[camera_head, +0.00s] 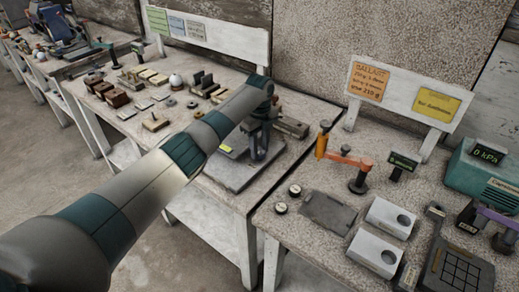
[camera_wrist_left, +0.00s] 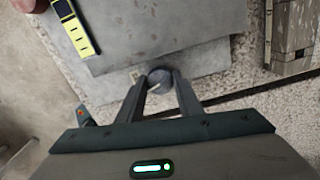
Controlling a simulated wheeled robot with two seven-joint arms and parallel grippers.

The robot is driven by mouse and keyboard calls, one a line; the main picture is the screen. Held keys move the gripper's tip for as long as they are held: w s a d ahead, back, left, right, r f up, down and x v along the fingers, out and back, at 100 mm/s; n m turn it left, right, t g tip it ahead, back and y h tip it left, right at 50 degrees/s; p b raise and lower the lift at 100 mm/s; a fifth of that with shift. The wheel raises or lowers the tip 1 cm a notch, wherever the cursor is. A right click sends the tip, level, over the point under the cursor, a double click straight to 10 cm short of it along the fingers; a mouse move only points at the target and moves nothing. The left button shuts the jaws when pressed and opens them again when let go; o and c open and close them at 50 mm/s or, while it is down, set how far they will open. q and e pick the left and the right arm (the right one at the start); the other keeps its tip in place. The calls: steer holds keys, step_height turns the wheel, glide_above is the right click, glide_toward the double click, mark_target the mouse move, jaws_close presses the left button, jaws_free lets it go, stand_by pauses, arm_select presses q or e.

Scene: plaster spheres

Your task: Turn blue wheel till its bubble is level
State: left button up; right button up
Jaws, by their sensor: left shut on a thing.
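My left gripper (camera_head: 259,156) reaches down over the grey plate (camera_head: 225,177) at the front of the middle table. In the left wrist view its two fingers (camera_wrist_left: 160,88) are shut on a round, dull grey-blue knob, which I take for the blue wheel (camera_wrist_left: 160,76), at the plate's edge. A yellow and black level strip (camera_wrist_left: 76,27) lies on the plate, and its yellow end (camera_head: 226,149) shows in the head view. Its bubble cannot be made out. A reddish round part (camera_wrist_left: 27,4) shows at the top left corner. My right gripper is not in view.
Small blocks and weights crowd the table behind the plate, with a long block (camera_head: 291,128) close to the gripper. The right table holds an orange-armed stand (camera_head: 345,158), white boxes (camera_head: 391,217) and a teal machine (camera_head: 487,172). A gap separates the tables.

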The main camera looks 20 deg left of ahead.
mark_target(260, 150)
arm_select(q)
steer(key=shift+w+r+m, duration=0.1)
steer(key=shift+m, duration=0.9)
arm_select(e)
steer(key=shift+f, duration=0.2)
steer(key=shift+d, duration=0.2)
arm_select(q)
steer(key=o, duration=1)
steer(key=shift+o, duration=0.2)
steer(key=shift+r, duration=0.1)
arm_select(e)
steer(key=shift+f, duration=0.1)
arm_select(q)
step_height(260, 150, up, 17)
steer(key=b, duration=0.4)
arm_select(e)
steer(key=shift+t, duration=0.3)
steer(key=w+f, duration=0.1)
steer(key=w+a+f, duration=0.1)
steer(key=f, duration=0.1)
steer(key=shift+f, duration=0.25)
arm_select(q)
steer(key=shift+r, duration=0.1)
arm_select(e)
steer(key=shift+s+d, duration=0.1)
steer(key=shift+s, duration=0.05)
